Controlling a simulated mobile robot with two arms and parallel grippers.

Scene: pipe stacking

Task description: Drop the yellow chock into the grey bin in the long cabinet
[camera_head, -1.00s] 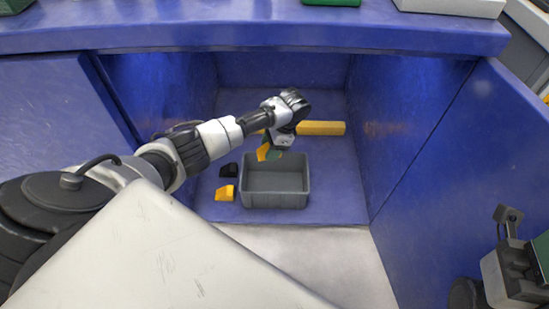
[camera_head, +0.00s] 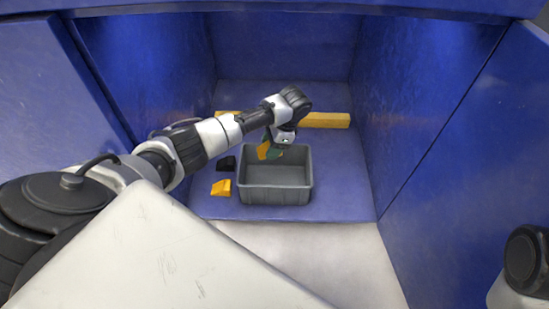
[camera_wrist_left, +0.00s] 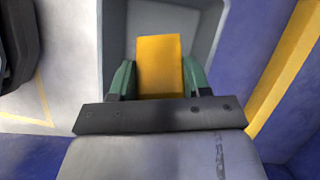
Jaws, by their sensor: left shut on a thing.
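My left gripper (camera_head: 271,153) is shut on a yellow chock (camera_head: 263,149) over the back part of the grey bin (camera_head: 275,196). In the left wrist view the chock (camera_wrist_left: 160,66) sits between the green fingers, with the bin (camera_wrist_left: 117,35) around it in the picture. The chock's lower end looks near rim height; I cannot tell whether it is inside. The bin stands open on the blue cabinet floor and looks empty where I can see. My right gripper is out of view.
A second yellow chock (camera_head: 221,188) and a black block (camera_head: 227,163) lie left of the bin. A yellow bar (camera_head: 325,120) lies behind it. Blue cabinet walls (camera_head: 420,110) stand on both sides, with the cabinet's top edge (camera_head: 300,5) above. Floor to the bin's right is clear.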

